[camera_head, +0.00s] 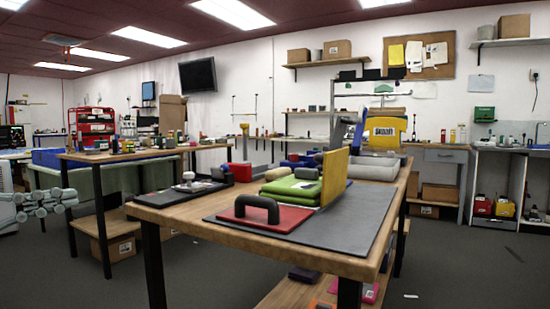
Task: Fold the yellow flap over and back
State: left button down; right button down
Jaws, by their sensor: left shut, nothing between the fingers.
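The yellow flap (335,176) is a thin flat panel standing about upright on the near wooden table (160,214). Its lower edge meets the dark grey mat (350,212), beside a red plate (290,217) with a black handle (256,208). I cannot make out a hinge. My left gripper (66,200) is at the far left edge of the view, shut and empty, well away from the flap and left of the table. My right gripper is not in view.
Green folded pieces (291,188) lie just left of the flap. The mat right of the flap is bare. Another wooden table (122,156) stands behind on the left.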

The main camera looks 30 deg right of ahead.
aim_at(335, 163)
jog(key=i+l, duration=0.1)
jog(key=l, duration=0.35)
jog(key=i+l, duration=0.1)
jog(key=l, duration=0.3)
jog(key=i+l, duration=0.1)
jog(key=l, duration=0.35)
jog(key=i+l, duration=0.1)
jog(key=l, duration=0.35)
